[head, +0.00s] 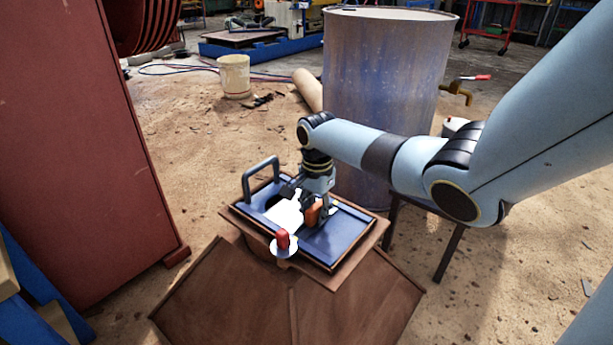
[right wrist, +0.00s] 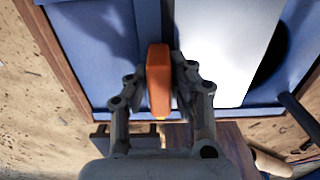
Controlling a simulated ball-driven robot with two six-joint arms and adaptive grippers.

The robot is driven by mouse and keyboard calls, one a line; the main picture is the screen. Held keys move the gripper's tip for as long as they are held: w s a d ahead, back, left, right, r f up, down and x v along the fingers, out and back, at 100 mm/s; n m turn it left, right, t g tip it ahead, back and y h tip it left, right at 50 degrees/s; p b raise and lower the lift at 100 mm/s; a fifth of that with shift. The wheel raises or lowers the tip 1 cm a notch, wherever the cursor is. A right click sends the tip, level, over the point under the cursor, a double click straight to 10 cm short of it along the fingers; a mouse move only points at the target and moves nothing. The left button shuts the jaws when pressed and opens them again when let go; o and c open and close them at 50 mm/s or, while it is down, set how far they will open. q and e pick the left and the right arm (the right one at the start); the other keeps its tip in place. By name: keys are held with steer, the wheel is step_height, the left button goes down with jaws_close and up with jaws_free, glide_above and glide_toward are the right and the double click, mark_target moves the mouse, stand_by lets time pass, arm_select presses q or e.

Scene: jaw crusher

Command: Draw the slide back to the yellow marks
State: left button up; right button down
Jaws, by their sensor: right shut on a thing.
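The bright metal slide (head: 284,214) lies in the blue top of a box (head: 328,247). It also shows in the right wrist view (right wrist: 215,40), beside a dark round hole (right wrist: 272,62) that it leaves partly uncovered. An orange grip (head: 313,214) stands at the slide's right end. My right gripper (head: 318,208) is shut on this grip, which shows between its fingers in the right wrist view (right wrist: 158,80). A small yellowish spot (head: 334,207) shows just right of the gripper; I cannot tell if it is a mark. My left gripper is not in view.
A grey carrying handle (head: 261,172) rises at the box's far left. A red knob over a white disc (head: 283,241) is at its near edge. A large drum (head: 385,90) stands close behind, and a tall red panel (head: 70,150) at left.

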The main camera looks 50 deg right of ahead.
steer(key=shift+s+r, duration=0.15)
steer(key=shift+s, duration=0.2)
steer(key=shift+s+f, duration=0.15)
steer(key=shift+f, duration=0.05)
steer(key=c, duration=1.2)
jaws_free()
steer(key=shift+r, duration=0.15)
step_height(320, 180, up, 12)
